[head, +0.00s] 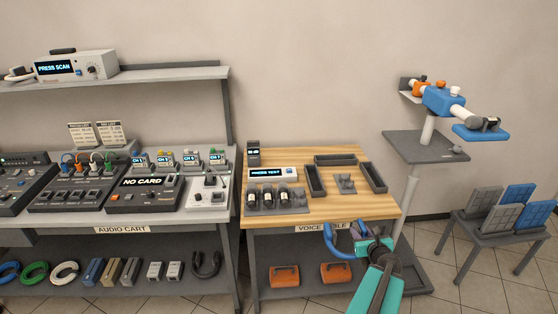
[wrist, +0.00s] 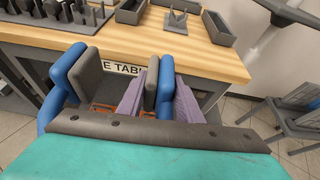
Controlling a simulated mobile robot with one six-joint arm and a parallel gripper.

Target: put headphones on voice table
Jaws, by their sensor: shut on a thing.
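The blue headphones (head: 338,243) with dark grey pads hang at the front of the voice table (head: 335,207), near its front edge and over its label. In the wrist view, the headphones (wrist: 64,72) show two ear cups; the left one is free of the fingers. My gripper (head: 368,243), with purple fingers in the wrist view (wrist: 160,95), is shut on the right ear cup. The wooden voice table top (wrist: 190,47) lies just beyond the headphones. Much of the headband is hidden in the wrist view.
On the voice table stand grey trays (head: 316,181), a small pronged grey holder (head: 345,185), a "PRESS TEXT" display (head: 273,174) and several microphones. Bare wood shows along its front. Orange cases (head: 284,275) sit on the shelf below. A grey pedestal (head: 412,190) stands at right.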

